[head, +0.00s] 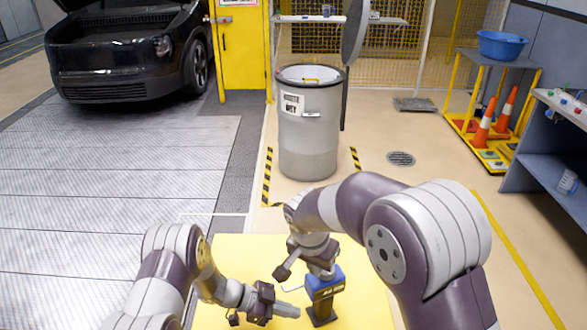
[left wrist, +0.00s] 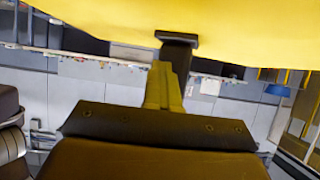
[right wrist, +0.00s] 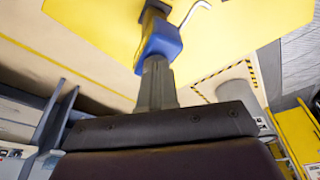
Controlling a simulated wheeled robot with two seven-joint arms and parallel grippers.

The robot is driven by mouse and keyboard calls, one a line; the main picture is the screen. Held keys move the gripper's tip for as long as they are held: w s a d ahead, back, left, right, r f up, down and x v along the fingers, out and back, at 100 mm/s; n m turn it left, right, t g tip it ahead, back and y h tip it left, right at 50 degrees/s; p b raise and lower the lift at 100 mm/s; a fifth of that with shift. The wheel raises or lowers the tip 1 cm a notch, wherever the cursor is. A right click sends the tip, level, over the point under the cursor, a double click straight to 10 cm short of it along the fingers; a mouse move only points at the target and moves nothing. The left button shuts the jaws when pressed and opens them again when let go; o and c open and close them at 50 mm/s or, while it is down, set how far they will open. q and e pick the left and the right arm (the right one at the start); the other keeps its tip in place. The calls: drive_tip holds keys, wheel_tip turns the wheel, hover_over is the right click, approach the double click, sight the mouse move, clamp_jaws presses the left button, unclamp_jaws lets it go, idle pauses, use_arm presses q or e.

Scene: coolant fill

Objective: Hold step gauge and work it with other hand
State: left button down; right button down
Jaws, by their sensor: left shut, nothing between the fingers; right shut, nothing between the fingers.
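The step gauge (head: 326,284) is a blue block with a dark stem and dark foot, standing on the yellow table. A thin pale bent lever sticks out on its left. My right gripper (head: 322,272) is shut directly above the blue block. In the right wrist view, its closed fingertips (right wrist: 155,62) meet the blue block (right wrist: 161,42) in the picture; contact is unclear. My left gripper (head: 298,312) is shut just left of the gauge's foot, apparently empty. In the left wrist view its fingers (left wrist: 166,72) point at the dark stem and foot (left wrist: 177,42).
The yellow table (head: 362,300) is otherwise bare. Beyond it stand a grey drum (head: 308,140), a black car (head: 130,50), a yellow cart with orange cones (head: 484,125) and a blue basin (head: 502,44). A shelf unit (head: 545,150) stands at the right.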

sight(324, 280)
drive_tip(key=shift+s+x, duration=0.2)
drive_tip(key=shift+x, duration=0.85)
drive_tip(key=shift+a+f, duration=0.15)
drive_tip(key=shift+f, duration=0.2)
use_arm(q)
drive_tip(key=shift+s+r, duration=0.1)
drive_tip(key=shift+s, duration=0.05)
use_arm(e)
drive_tip(key=shift+s+f, duration=0.1)
drive_tip(key=shift+s, duration=0.1)
use_arm(q)
drive_tip(key=shift+w, duration=0.2)
use_arm(e)
drive_tip(key=shift+w, duration=0.3)
use_arm(q)
drive_tip(key=shift+s, duration=0.1)
use_arm(e)
drive_tip(key=shift+w+d, duration=0.35)
drive_tip(key=shift+d, duration=0.1)
drive_tip(key=shift+s+d, duration=0.3)
drive_tip(key=shift+d, duration=0.2)
drive_tip(key=shift+s, duration=0.1)
